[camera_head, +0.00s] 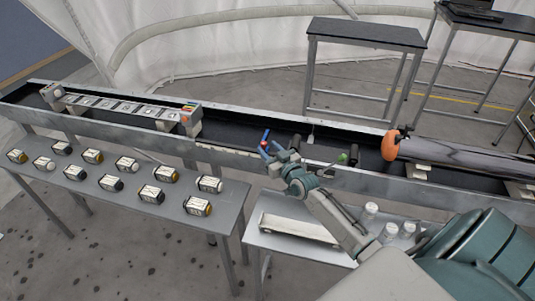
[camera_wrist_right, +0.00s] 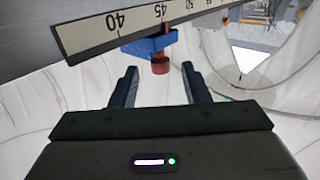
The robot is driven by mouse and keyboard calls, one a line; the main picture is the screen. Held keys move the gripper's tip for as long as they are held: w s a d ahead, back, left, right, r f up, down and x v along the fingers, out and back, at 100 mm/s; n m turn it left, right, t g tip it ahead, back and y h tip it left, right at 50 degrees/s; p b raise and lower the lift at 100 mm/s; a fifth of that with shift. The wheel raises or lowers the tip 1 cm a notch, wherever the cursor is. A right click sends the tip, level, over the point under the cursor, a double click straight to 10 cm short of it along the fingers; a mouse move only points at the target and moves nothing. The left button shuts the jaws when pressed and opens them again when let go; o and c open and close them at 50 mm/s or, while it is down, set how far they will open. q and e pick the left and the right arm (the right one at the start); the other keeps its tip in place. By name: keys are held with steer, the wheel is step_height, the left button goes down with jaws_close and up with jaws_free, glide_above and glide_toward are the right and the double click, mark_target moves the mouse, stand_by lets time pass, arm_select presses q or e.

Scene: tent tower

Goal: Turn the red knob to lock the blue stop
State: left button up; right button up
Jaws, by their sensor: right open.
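The blue stop (camera_wrist_right: 148,46) sits on a numbered scale (camera_wrist_right: 110,31) close to the 45 mark in the right wrist view. The red knob (camera_wrist_right: 160,66) hangs from the stop's underside. My right gripper (camera_wrist_right: 159,74) is open, with one finger on each side of the knob in the picture; no contact with it shows. In the head view the blue stop (camera_head: 265,136) and the red knob (camera_head: 264,145) look small at the trough's near edge, just beyond my right gripper (camera_head: 271,153). My left gripper is out of view.
A long metal trough (camera_head: 235,153) runs across the head view. Several small jars lie on the left table (camera_head: 100,205). White bottles (camera_head: 389,231) stand on a lower table at right.

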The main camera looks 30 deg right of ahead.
steer(key=shift+w+r, duration=0.1)
steer(key=shift+w, duration=0.55)
